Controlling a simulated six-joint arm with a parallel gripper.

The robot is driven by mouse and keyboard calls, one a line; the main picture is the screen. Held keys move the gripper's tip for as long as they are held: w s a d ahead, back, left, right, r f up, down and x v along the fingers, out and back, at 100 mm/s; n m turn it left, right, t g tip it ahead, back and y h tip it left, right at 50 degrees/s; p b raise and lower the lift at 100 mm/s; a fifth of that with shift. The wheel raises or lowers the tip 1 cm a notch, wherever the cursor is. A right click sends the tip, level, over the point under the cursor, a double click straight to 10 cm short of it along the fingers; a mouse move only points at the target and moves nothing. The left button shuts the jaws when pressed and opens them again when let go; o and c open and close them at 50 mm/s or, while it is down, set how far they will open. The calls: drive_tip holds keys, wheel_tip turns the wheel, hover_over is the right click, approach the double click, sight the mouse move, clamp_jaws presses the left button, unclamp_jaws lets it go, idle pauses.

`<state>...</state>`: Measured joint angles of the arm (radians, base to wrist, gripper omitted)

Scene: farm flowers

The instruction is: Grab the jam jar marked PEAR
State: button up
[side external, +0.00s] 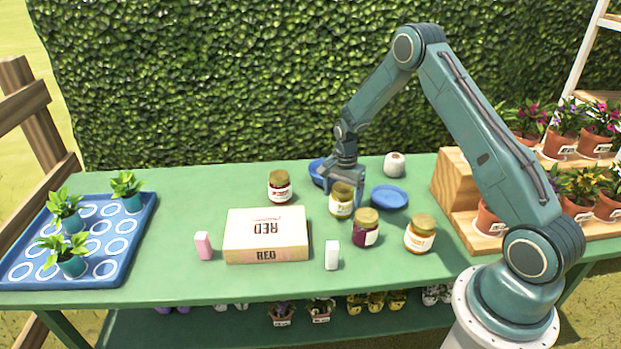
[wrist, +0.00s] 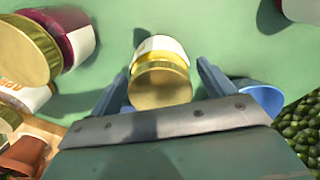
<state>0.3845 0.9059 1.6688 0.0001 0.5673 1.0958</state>
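A jar with a gold lid and yellow-green contents (side external: 341,206) stands upright on the green table. I cannot read its label, so I cannot confirm PEAR. In the wrist view the same jar (wrist: 162,82) lies between my two fingers, with a small gap on each side. My gripper (side external: 346,184) is open, close behind and above this jar, and holds nothing. A dark red jar (side external: 279,190), a purple jar (side external: 365,230) and an orange jar (side external: 420,235) stand around it; their labels are not legible from here.
A cream box marked RED (side external: 265,238) lies left of the jars, with a pink block (side external: 203,246) and a white block (side external: 332,255) beside it. A blue dish (side external: 390,197) is right of the gripper. A blue plant tray (side external: 132,262) fills the left end.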

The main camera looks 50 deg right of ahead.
drive_tip(key=c, duration=1.1)
drive_tip(key=shift+r, duration=0.15)
wheel_tip(320, 180, up, 20)
idle(0.5)
